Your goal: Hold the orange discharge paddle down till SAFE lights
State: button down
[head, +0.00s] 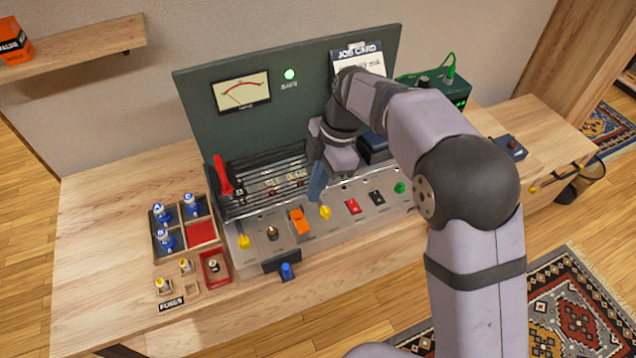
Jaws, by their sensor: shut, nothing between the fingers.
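The orange discharge paddle (299,222) sits on the grey control panel (262,259), between a dark knob and a yellow knob. The round lamp above the word SAFE (289,74) glows green on the dark upright board. My gripper (316,198) is shut and empty, pointing down above the panel, to the right of and a little behind the paddle. It looks apart from the paddle. Its tip is close to the yellow knob (325,212); I cannot tell whether they touch.
A meter (241,91) is on the board. A red-handled lever (222,176) stands left of the wire racks. A tray with blue-and-white valves (163,238) and a fuse holder (172,303) lie left. Red and green controls sit right of the yellow knob.

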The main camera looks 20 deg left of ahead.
jog(key=shift+v, duration=1.2)
